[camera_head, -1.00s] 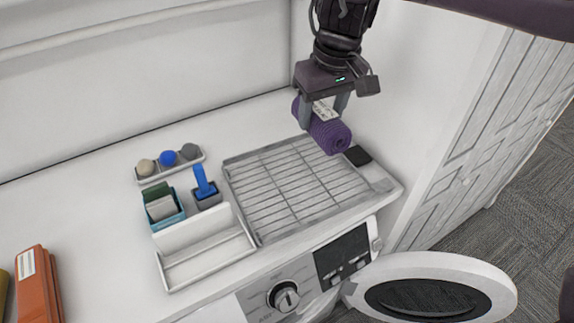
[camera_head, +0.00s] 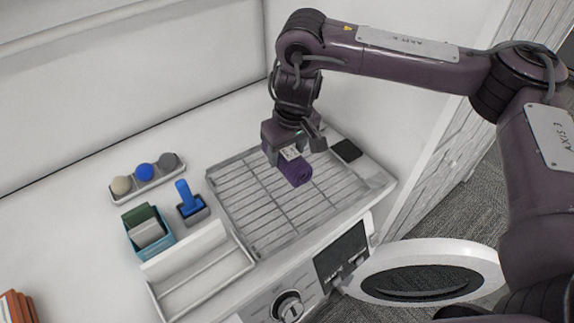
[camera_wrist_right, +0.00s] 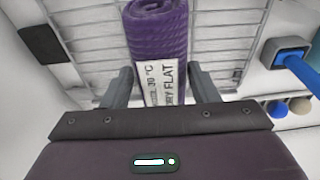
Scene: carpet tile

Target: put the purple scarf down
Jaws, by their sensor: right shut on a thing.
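The rolled purple scarf (camera_head: 297,171) is in my right gripper (camera_head: 284,156), over the wire drying rack (camera_head: 240,206) on top of the white machine. A white care label shows on the scarf. In the right wrist view the scarf (camera_wrist_right: 158,45) lies between the two fingers of the right gripper (camera_wrist_right: 160,85), with rack wires behind it. The gripper points down and is shut on the scarf. I cannot tell whether the scarf touches the wires. My left gripper is not in view.
A black square (camera_head: 346,150) lies right of the rack. Left are a tray with three balls (camera_head: 145,173), a blue brush in a grey holder (camera_head: 190,200), a teal box (camera_head: 149,236) and an empty white tray (camera_head: 200,272). The round door (camera_head: 430,271) stands open below.

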